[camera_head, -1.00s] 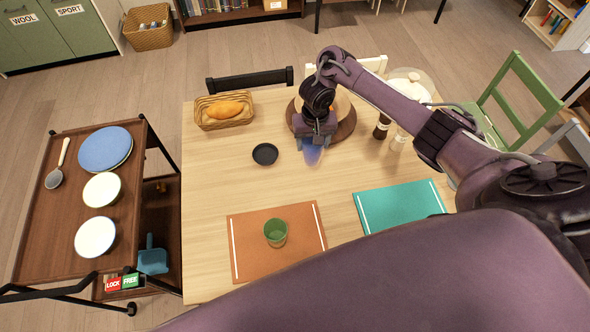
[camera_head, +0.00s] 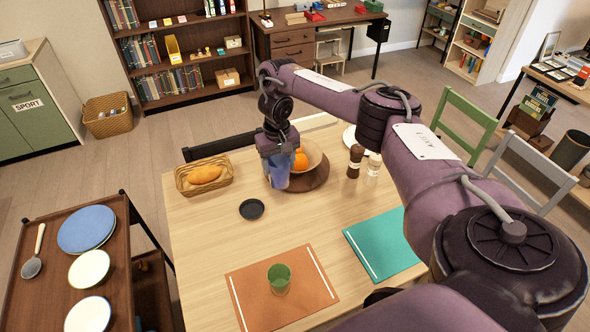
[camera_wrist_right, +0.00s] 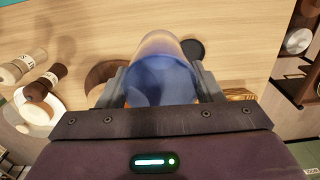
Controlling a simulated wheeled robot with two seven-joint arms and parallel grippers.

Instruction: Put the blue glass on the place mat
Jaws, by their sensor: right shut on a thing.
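The blue glass (camera_head: 279,176) is between the fingers of my right gripper (camera_head: 278,162), which is shut on it. It looks raised off the table, in front of the round wooden board. In the right wrist view the glass (camera_wrist_right: 163,72) sits between both fingers (camera_wrist_right: 160,88). An orange place mat (camera_head: 250,300) with white stripes lies at the table's near side, with a green glass (camera_head: 279,279) on it. A teal place mat (camera_head: 383,245) lies to its right, its visible part bare; my right arm hides its right end. My left gripper is not in view.
A small black dish (camera_head: 252,209) lies just left of and nearer than the blue glass. A trolley (camera_head: 118,270) with plates stands left.

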